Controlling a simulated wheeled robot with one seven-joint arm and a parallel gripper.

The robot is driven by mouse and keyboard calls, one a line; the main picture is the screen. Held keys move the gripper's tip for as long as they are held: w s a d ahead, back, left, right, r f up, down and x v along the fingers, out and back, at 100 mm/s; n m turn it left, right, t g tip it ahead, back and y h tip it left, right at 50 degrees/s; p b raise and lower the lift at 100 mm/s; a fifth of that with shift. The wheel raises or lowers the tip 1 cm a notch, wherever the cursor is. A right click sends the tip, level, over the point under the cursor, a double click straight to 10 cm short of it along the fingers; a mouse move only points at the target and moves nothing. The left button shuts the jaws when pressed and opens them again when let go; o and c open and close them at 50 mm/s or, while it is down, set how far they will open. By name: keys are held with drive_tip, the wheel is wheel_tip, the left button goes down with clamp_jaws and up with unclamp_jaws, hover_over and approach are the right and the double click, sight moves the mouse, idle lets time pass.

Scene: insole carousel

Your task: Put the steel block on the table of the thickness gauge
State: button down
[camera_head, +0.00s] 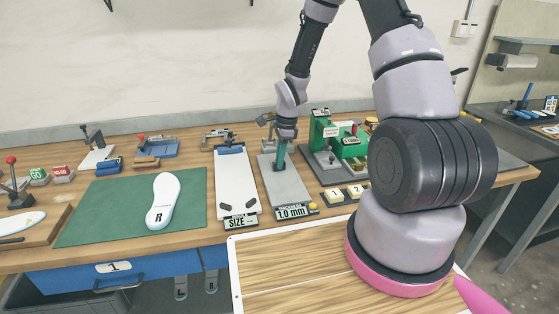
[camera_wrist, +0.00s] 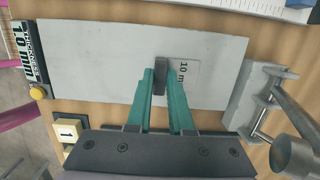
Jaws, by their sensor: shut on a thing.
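The thickness gauge has a long flat grey table (camera_head: 288,188) with a "1.0 mm" thickness display (camera_head: 292,212) at its near end. In the wrist view the grey table (camera_wrist: 90,65) fills the upper middle, with its metal measuring head (camera_wrist: 255,100) at the right. My gripper (camera_head: 281,158) points down over the table's far part. Its teal fingers (camera_wrist: 161,78) are shut on the steel block (camera_wrist: 160,75), a small dark grey piece. An outlined patch with partly hidden "10 m" lettering shows beside the right finger. I cannot tell whether the block touches the table.
Left of the gauge is a white size board (camera_head: 236,180), then a green mat (camera_head: 105,210) with a white insole (camera_head: 163,200). Numbered blocks (camera_head: 333,194) sit right of the gauge. A green machine (camera_head: 325,130) stands behind them. The grey table's near part is bare.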

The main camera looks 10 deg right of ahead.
drive_tip(key=shift+f, duration=0.2)
drive_tip(key=c, duration=0.8)
unclamp_jaws()
drive_tip(key=s+d+r+n+t, duration=0.2)
drive_tip(key=s+r+n, duration=0.1)
drive_tip(key=r, duration=1.2)
drive_tip(key=s+d+r+n+t, duration=0.1)
drive_tip(key=s+d+r+n, duration=0.2)
drive_tip(key=r, duration=1.1)
drive_tip(key=s+r+n+t, duration=0.1)
drive_tip(key=s+r+n, duration=0.1)
drive_tip(key=s+r, duration=0.2)
drive_tip(key=s+r+n+t, duration=0.1)
drive_tip(key=s+r+n, duration=0.2)
drive_tip(key=s, duration=0.4)
drive_tip(key=s+r+n+t, duration=0.2)
drive_tip(key=s+r+n, duration=0.1)
drive_tip(key=s+r, duration=0.1)
drive_tip(key=shift+s+d+r, duration=0.3)
drive_tip(key=shift+s+d, duration=0.1)
drive_tip(key=shift+s, duration=0.3)
